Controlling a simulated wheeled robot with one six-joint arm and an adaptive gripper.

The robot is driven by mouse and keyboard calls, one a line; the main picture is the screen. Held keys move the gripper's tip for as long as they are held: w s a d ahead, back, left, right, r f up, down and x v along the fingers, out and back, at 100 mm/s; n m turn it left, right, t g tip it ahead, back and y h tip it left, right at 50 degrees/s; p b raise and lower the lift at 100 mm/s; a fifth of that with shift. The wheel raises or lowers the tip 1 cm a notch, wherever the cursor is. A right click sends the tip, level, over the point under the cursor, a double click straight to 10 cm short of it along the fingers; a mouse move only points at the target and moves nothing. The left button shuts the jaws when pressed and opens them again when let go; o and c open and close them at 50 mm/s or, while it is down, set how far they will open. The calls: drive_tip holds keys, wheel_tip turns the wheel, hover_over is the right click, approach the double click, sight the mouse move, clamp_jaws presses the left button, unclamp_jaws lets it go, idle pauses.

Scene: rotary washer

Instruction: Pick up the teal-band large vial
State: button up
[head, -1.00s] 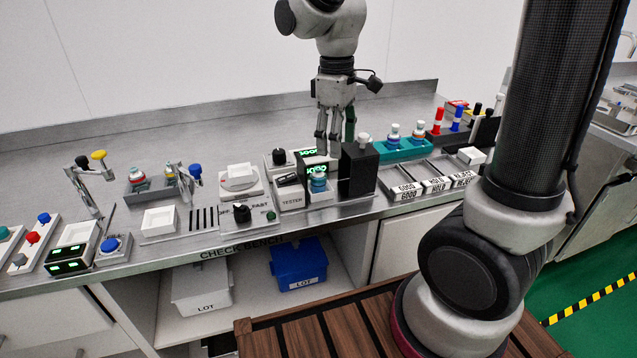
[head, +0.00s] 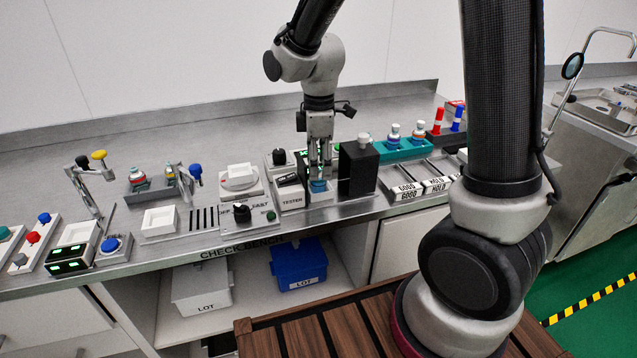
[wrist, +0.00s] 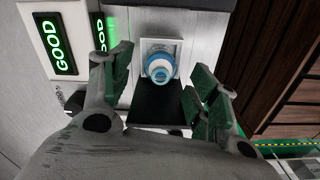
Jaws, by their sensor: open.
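A vial with a blue-teal band and a pale top (wrist: 160,68) sits upright in the white square holder of the tester. In the head view the vial (head: 319,187) shows only in part under my fingers. My gripper (head: 319,172) is over the tester, pointing down. In the wrist view its green-padded fingers (wrist: 161,62) stand open, one to each side of the vial, with gaps. Nothing is held.
A black block (head: 358,170) stands close to the right of the tester (head: 292,200). A lit green GOOD display (wrist: 58,44) is near the left finger. A teal rack (head: 405,150) with vials is behind right. Sorting lanes (head: 425,180) lie at right.

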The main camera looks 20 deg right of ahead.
wheel_tip(320, 180, down, 4)
drive_tip(key=shift+r, duration=0.2)
drive_tip(key=shift+c, duration=0.4)
drive_tip(key=c, duration=1.1)
drive_tip(key=shift+r, duration=0.1)
drive_tip(key=shift+c, duration=0.2)
